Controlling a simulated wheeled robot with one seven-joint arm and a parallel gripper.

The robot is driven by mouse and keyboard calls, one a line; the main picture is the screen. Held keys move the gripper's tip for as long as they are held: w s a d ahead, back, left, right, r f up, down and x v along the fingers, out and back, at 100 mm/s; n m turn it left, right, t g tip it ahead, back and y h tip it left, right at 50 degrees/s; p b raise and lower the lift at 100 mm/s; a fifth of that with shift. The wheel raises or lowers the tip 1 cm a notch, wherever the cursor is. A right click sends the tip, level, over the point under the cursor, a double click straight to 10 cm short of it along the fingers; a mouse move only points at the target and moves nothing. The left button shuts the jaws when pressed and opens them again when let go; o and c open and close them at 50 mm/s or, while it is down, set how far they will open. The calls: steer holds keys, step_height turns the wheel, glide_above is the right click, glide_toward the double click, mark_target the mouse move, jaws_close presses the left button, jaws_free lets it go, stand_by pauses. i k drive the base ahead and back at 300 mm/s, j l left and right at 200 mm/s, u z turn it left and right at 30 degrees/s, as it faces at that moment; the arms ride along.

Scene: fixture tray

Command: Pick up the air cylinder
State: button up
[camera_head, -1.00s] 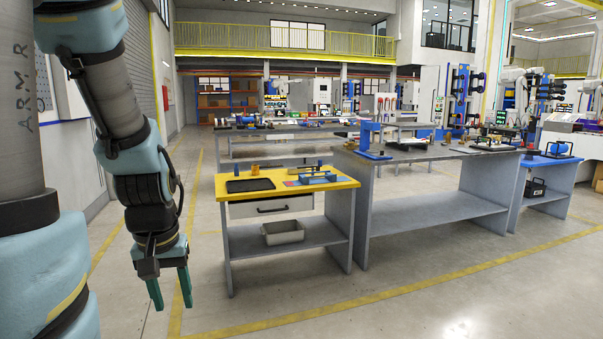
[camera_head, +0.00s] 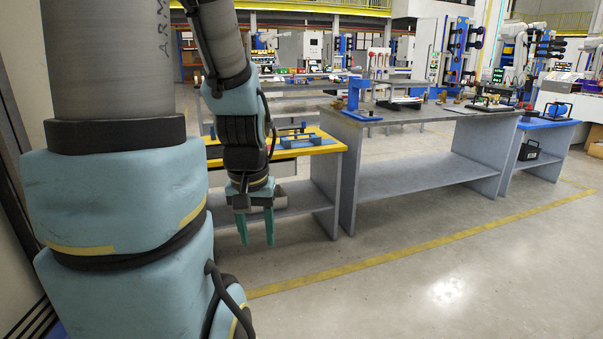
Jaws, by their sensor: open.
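I cannot pick out the air cylinder for certain at this distance. A small blue fixture (camera_head: 302,141) with parts on it sits on the yellow-topped workbench (camera_head: 325,148), partly behind my arm. My gripper (camera_head: 257,240) has green fingers pointing down, apart and empty. It hangs in front of the yellow bench in the picture, below the tabletop's level, touching nothing that I can see. My arm hides the left part of that bench.
A long grey bench (camera_head: 420,170) stands right of the yellow one, with a blue stand (camera_head: 358,98) on its near left end. A blue-topped table (camera_head: 550,122) is farther right. The floor (camera_head: 400,290) in front is clear, with a yellow line (camera_head: 420,247).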

mark_target(279, 133)
steer(key=i+l+z, duration=0.3)
steer(key=i, duration=0.4)
steer(key=i+z, duration=0.25)
steer(key=i, duration=0.4)
steer(key=i+l+u, duration=0.15)
steer(key=i+u, duration=0.35)
steer(key=i+l+u, duration=0.3)
steer(key=i+u, duration=0.2)
steer(key=i+l+u, duration=0.7)
steer(key=l+u, duration=0.25)
steer(key=l, duration=0.15)
steer(key=i+l+u, duration=0.15)
steer(key=l+u, duration=0.35)
steer(key=l, duration=0.2)
